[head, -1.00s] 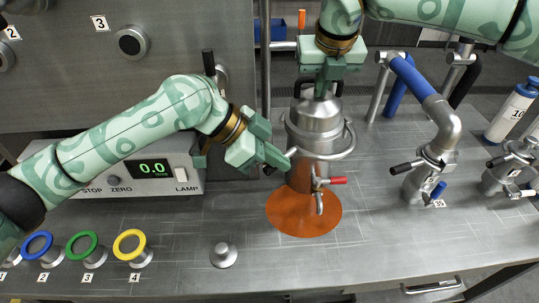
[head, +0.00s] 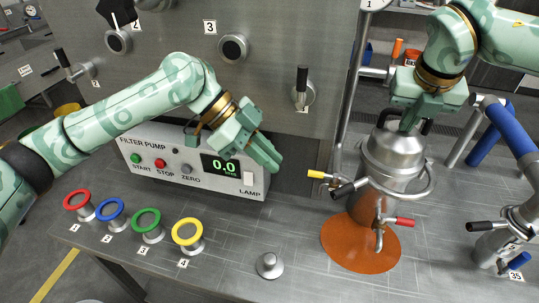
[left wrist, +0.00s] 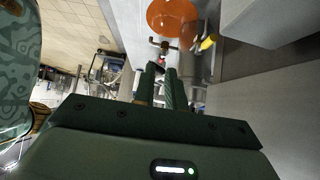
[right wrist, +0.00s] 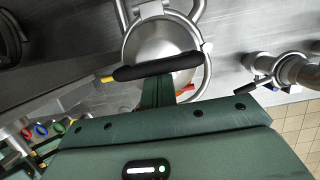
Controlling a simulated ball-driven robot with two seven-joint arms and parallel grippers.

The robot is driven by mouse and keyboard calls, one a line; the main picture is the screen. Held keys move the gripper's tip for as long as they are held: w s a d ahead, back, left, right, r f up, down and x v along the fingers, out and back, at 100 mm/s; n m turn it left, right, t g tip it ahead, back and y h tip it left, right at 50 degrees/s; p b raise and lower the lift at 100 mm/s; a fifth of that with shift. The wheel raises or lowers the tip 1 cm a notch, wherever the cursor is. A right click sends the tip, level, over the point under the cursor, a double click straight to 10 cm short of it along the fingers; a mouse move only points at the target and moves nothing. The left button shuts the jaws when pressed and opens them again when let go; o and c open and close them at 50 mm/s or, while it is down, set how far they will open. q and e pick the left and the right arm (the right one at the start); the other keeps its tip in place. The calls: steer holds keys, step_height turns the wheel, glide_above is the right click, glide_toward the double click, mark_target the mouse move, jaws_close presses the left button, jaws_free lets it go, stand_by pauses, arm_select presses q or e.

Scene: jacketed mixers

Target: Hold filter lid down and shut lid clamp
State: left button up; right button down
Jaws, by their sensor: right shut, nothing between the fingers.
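The filter (head: 385,190) is a steel vessel on an orange disc, with a domed lid (head: 395,150) and a black lid handle (right wrist: 158,66). My right gripper (head: 412,124) is shut and empty, pointing down at the lid top beside the handle; contact is hard to confirm. A black-gripped lever (head: 349,187), apparently the lid clamp's, projects from the vessel's left front. My left gripper (head: 272,158) is left of the vessel, clear of it, before the pump box. Its fingers show a narrow gap and nothing between them in the left wrist view (left wrist: 160,85).
A yellow-handled valve (head: 322,175) and a red-handled tap (head: 404,222) project from the filter area. The pump box (head: 190,165) reads 0.0. Several coloured rings (head: 147,222) and a steel knob (head: 269,266) line the bench front. A blue-handled pipe fitting (head: 505,230) stands right.

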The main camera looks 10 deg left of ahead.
arm_select(q)
steer(key=o, duration=0.3)
steer(key=shift+a, duration=0.2)
steer(key=shift+o, duration=0.2)
steer(key=s+d+f+n+g, duration=0.1)
steer(key=s+f+g, duration=0.1)
steer(key=s+f, duration=0.65)
steer(key=s+d+f+n+h, duration=0.2)
steer(key=s+d+n+h, duration=0.5)
steer(key=n, duration=0.5)
steer(key=n+t+y, duration=0.3)
steer(key=n+t, duration=1.1)
steer(key=n, duration=1.7)
glide_toward(347, 187)
steer(key=x, duration=1)
steer(key=shift+f, duration=0.35)
